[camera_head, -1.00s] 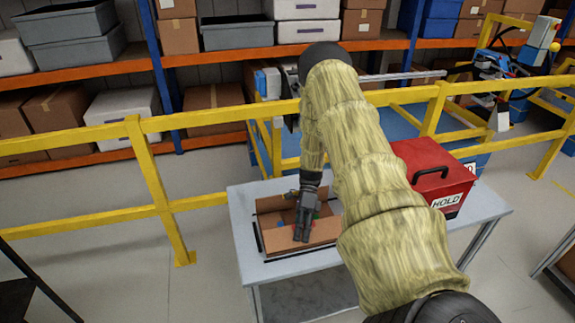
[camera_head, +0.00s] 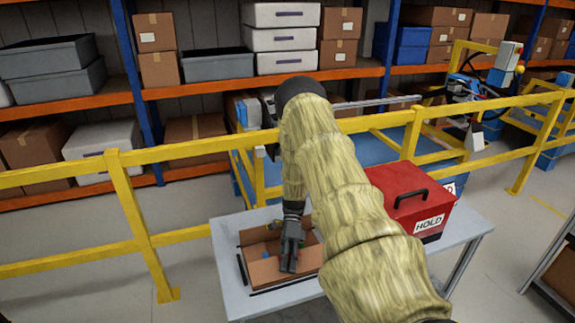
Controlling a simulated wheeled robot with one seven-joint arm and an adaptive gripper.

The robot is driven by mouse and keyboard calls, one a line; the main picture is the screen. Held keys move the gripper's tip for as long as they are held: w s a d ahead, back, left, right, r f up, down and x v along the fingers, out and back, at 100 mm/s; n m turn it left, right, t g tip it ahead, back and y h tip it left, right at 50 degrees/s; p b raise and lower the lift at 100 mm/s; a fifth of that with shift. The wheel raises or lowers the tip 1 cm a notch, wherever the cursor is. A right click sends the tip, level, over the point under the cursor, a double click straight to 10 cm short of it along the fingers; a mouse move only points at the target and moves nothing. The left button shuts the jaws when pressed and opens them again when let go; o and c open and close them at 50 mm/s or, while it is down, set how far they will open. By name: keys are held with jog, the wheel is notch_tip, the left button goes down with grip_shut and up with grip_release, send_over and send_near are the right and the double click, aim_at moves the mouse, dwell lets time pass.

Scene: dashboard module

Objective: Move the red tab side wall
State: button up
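An open cardboard box (camera_head: 270,272) with its flaps spread lies on the grey table (camera_head: 228,268). My gripper (camera_head: 288,268) points down over the box, in front of its inside. Small bits of colour show beside the gripper, including a green and red spot (camera_head: 311,237) near the box's right part. I cannot make out a red tab side wall for certain. Whether the fingers are apart or closed, and whether they touch the box, is too small to tell. My arm hides the right side of the box.
A red case (camera_head: 405,200) with a black handle and a HOLD label stands on the table's right. A yellow railing (camera_head: 190,150) runs behind the table. Shelves with grey bins (camera_head: 60,92) and cardboard boxes (camera_head: 155,35) stand beyond it. The floor at left is clear.

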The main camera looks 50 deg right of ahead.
jog(key=shift+v, duration=4)
jog(key=shift+f, duration=0.1)
